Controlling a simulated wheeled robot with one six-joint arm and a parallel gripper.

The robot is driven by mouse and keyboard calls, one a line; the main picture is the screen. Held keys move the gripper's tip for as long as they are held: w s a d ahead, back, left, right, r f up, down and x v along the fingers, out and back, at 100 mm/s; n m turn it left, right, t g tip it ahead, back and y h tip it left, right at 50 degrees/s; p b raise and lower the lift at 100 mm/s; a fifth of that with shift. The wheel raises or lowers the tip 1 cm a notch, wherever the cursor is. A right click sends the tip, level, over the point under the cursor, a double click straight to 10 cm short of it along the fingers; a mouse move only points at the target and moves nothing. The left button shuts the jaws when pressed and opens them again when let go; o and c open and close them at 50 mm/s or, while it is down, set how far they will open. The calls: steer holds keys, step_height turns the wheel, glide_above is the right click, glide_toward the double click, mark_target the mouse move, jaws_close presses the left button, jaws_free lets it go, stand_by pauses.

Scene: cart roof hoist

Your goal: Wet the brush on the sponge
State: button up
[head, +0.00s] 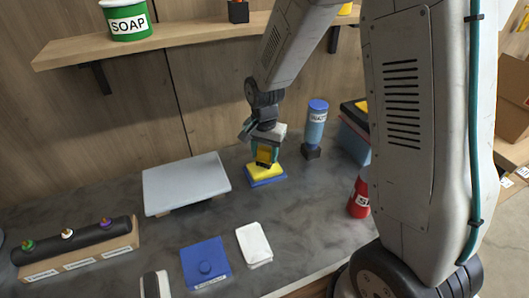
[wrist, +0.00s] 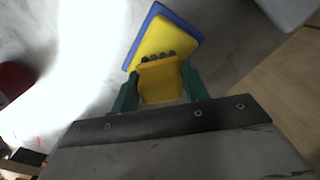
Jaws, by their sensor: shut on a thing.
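My gripper (wrist: 158,88) is shut on the yellow brush (wrist: 160,84), whose dark bristles point away from the wrist. The yellow sponge (wrist: 169,38) lies on a blue tray (wrist: 178,14). In the head view my gripper (head: 265,158) is right over the sponge (head: 267,172) on its blue tray (head: 268,182), at the middle of the counter. In the wrist view the bristle tips overlap the sponge's near part. I cannot tell for sure whether they touch it. The gripper hides part of the sponge in the head view.
A blue water bottle (head: 316,125) stands right of the sponge. A grey raised board (head: 186,182) is to the left. A red bottle (head: 360,197), a white pad (head: 254,243) and a blue lidded square (head: 205,262) are nearer. A shelf with a green soap tub (head: 127,20) hangs above.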

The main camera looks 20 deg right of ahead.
mark_target(264, 148)
steer(key=shift+f, duration=0.6)
stand_by(1.3)
steer(key=shift+r, duration=3.55)
